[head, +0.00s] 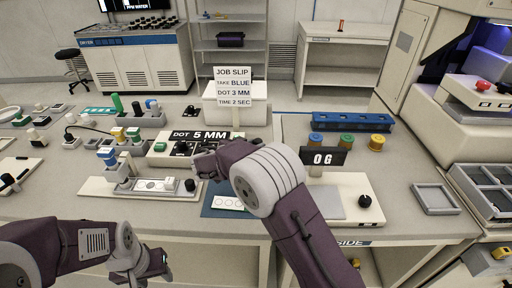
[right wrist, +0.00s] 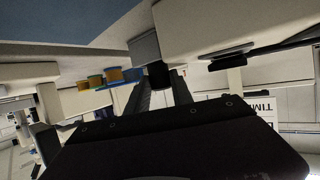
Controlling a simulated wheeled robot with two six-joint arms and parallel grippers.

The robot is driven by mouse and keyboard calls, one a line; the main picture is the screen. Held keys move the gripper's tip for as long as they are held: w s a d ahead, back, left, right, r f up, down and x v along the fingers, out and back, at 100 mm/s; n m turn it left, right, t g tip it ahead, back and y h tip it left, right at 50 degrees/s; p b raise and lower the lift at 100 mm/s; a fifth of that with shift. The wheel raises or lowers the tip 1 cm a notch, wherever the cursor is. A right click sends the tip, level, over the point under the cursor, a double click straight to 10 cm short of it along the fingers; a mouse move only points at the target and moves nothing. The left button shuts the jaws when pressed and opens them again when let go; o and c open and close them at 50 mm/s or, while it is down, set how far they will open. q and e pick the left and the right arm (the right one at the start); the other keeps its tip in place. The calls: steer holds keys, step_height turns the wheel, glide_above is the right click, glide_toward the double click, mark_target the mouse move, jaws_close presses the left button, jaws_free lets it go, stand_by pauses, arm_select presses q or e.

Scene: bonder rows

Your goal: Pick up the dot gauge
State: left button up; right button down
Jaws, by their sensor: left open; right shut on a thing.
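No object in view is clearly marked as the dot gauge. A black sign reading "DOT 5 MM" (head: 200,135) stands on a pale unit on the bench, left of centre in the head view. My right gripper (head: 203,160) is just in front of it, partly hidden by its own arm. In the right wrist view its fingers are shut on a small dark knob-like thing (right wrist: 160,76) beside a grey block (right wrist: 145,48). A white card with circles (head: 228,203) lies on a blue mat below my right arm. My left gripper (head: 150,266) is open and low, in front of the bench.
A pale plate with circles (head: 155,185) lies left of the mat. Behind it stands a rack (head: 118,170) of coloured-top items. A scale with a "0 G" display (head: 323,157) is right of my arm. The job slip sign (head: 234,88) stands behind. A grey tray (head: 436,198) is far right.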

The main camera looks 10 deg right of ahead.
step_height(320, 180, up, 4)
steer(key=shift+f, duration=0.15)
steer(key=s+d+r+b, duration=0.1)
steer(key=s+d+r, duration=0.5)
steer(key=d, duration=0.4)
steer(key=shift+r, duration=0.65)
steer(key=shift+s, duration=0.1)
steer(key=w+a+p, duration=0.6)
steer(key=a+p, duration=0.3)
steer(key=a, duration=0.1)
steer(key=shift+f, duration=0.2)
steer(key=shift+w, duration=0.1)
